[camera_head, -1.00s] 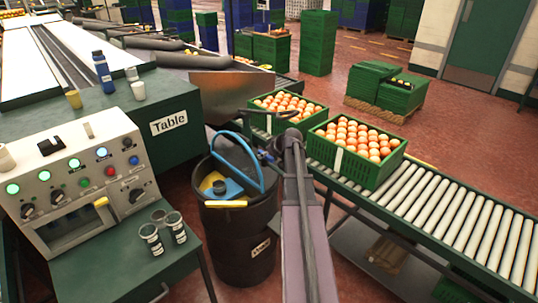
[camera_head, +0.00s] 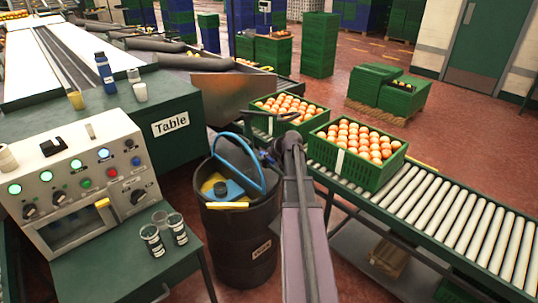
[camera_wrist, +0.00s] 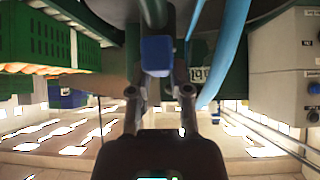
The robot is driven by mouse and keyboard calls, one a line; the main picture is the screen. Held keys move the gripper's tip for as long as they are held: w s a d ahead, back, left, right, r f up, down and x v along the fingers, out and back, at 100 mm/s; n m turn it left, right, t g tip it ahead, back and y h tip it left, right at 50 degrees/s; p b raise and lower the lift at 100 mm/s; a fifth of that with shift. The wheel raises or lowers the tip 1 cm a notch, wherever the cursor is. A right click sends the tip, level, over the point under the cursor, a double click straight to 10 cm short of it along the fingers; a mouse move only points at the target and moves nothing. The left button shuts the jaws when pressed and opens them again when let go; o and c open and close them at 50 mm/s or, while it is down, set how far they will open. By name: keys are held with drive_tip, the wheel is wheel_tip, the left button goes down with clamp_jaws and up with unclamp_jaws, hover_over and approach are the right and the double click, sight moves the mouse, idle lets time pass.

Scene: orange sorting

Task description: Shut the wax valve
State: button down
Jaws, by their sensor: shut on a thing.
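A dark drum (camera_head: 240,237) with a label stands between the table and the roller conveyor. A blue hose (camera_head: 251,160) arches over its open top, and a yellow thing and a blue thing show inside. My gripper (camera_head: 267,158) is at the drum's right rim, beside the hose. In the wrist view, my gripper (camera_wrist: 158,75) is shut on a small blue block (camera_wrist: 157,52), which looks like the valve's handle. The blue hose (camera_wrist: 206,75) passes just to its right. The valve's body and the handle's angle are mostly hidden by my gripper and arm.
A control panel (camera_head: 75,160) with lit buttons and several small cups stand at left. The table (camera_head: 175,100) is behind it. Green crates of oranges (camera_head: 345,172) sit on the roller conveyor (camera_head: 440,210) at right.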

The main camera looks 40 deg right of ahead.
drive_tip(key=shift+a+m+g+h, duration=0.2)
drive_tip(key=shift+m+g+h, duration=0.1)
drive_tip(key=shift+m+h, duration=1.55)
drive_tip(key=m+g+h, duration=0.1)
drive_tip(key=m, duration=0.1)
drive_tip(key=m+h, duration=0.1)
drive_tip(key=m, duration=0.2)
drive_tip(key=shift+w+a+g+h, duration=0.15)
drive_tip(key=shift+w+g+h, duration=0.05)
drive_tip(key=shift+g+h, duration=0.2)
drive_tip(key=m+g, duration=0.1)
drive_tip(key=m, duration=0.1)
drive_tip(key=m+g+h, duration=0.1)
drive_tip(key=m, duration=0.1)
drive_tip(key=m+g+h, duration=0.1)
drive_tip(key=m, duration=0.1)
drive_tip(key=shift+w+a+g, duration=0.15)
drive_tip(key=shift+w+g, duration=0.1)
drive_tip(key=shift+g, duration=0.15)
drive_tip(key=shift+m+g+h, duration=0.35)
drive_tip(key=shift+m+g, duration=0.75)
drive_tip(key=shift+m, duration=0.25)
drive_tip(key=shift+a, duration=0.1)
drive_tip(key=c, duration=0.6)
unclamp_jaws()
drive_tip(key=shift+f, duration=0.1)
drive_tip(key=shift+o, duration=0.2)
